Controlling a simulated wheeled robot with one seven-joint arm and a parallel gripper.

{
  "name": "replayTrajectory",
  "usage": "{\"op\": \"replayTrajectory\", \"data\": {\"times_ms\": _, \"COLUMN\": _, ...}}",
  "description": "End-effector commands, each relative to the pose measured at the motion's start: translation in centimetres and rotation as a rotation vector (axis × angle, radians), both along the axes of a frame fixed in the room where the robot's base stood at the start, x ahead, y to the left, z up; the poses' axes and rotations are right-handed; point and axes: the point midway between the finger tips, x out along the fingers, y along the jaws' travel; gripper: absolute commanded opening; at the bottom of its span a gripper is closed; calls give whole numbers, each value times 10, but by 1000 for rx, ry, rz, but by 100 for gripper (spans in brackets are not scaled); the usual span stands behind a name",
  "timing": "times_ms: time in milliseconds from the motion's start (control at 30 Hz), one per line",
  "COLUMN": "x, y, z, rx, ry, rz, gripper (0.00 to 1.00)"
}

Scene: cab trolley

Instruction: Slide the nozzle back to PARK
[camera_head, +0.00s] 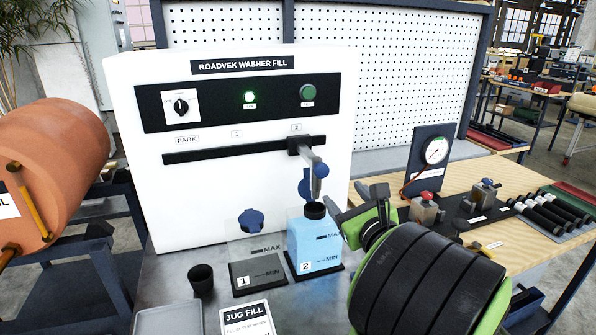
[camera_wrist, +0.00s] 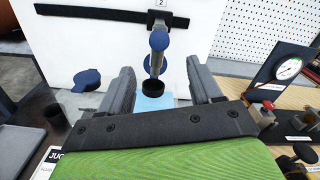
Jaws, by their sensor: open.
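The nozzle (camera_head: 317,166) is a grey arm with a blue grip, hanging from a dark slider (camera_head: 300,145) at the mark 2 end of the black rail (camera_head: 220,151). The PARK label (camera_head: 187,139) is above the rail's left end. The nozzle's tip points down over the black open neck of blue tank 2 (camera_head: 310,240); I cannot tell whether it enters. My gripper (camera_wrist: 161,75) is open in the wrist view, its fingers on either side of the nozzle (camera_wrist: 158,48) and apart from it in the picture. In the head view my arm partly hides the gripper.
Tank 1 (camera_head: 256,270) stands left of tank 2, with a blue cap (camera_head: 251,221). A black cup (camera_head: 201,280) stands further left. The panel has a selector knob (camera_head: 181,105) and a lit green lamp (camera_head: 249,97). A gauge (camera_head: 434,150) stands right. The rail left of the slider is clear.

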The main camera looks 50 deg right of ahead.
Motion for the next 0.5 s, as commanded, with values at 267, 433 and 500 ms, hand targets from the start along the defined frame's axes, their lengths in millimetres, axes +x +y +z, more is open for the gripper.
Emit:
{"op": "replayTrajectory", "data": {"times_ms": 267, "x": 60, "y": -31, "z": 2, "rx": -4, "ry": 4, "rz": 11, "gripper": 64}}
{"op": "replayTrajectory", "data": {"times_ms": 433, "x": 96, "y": -53, "z": 2, "rx": -6, "ry": 5, "rz": 11, "gripper": 64}}
{"op": "replayTrajectory", "data": {"times_ms": 500, "x": 109, "y": -60, "z": 2, "rx": -7, "ry": 3, "rz": 10, "gripper": 64}}
